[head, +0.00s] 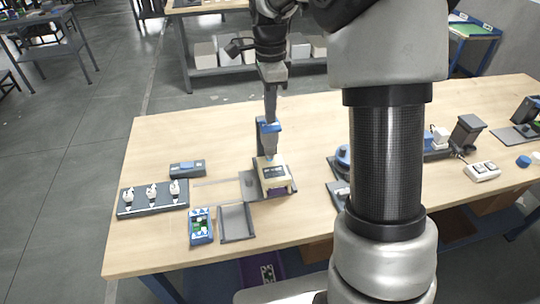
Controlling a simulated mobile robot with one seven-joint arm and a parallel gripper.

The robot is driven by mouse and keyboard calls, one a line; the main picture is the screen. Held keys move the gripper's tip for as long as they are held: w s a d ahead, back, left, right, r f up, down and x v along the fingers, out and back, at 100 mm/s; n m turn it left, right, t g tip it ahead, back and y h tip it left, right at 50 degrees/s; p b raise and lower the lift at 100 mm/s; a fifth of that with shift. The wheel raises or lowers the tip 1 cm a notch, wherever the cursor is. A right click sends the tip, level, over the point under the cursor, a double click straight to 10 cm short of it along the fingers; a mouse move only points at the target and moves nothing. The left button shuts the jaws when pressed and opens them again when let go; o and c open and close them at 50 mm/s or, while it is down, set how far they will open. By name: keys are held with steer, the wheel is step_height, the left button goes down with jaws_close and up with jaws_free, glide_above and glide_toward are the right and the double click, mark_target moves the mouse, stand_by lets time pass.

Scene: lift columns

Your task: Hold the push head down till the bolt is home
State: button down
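The press station (250,188) stands near the middle of the wooden table. It has a dark upright with a blue top, a grey tapered push head (269,146), and a cream block (273,178) below it. My gripper (270,117) points straight down at the top of the push head and appears to touch it. Its fingers show as one narrow dark shape, so I cannot tell whether they are open or shut. The push head's lower tip is close to the cream block. I cannot make out the bolt; it is hidden or too small.
Left of the station are a dark rack (152,199) with several white-topped pieces, a blue-grey box (187,169), and a blue case (201,226). A shallow grey tray (236,222) lies in front. My arm hides part of the table's right side. The table's back left is clear.

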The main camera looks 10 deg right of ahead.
steer(key=shift+f+b, duration=0.6)
steer(key=shift+f, duration=0.5)
steer(key=shift+f+p, duration=0.7)
steer(key=shift+p, duration=0.45)
stand_by(4.0)
steer(key=shift+r+p, duration=3.2)
steer(key=shift+r, duration=0.85)
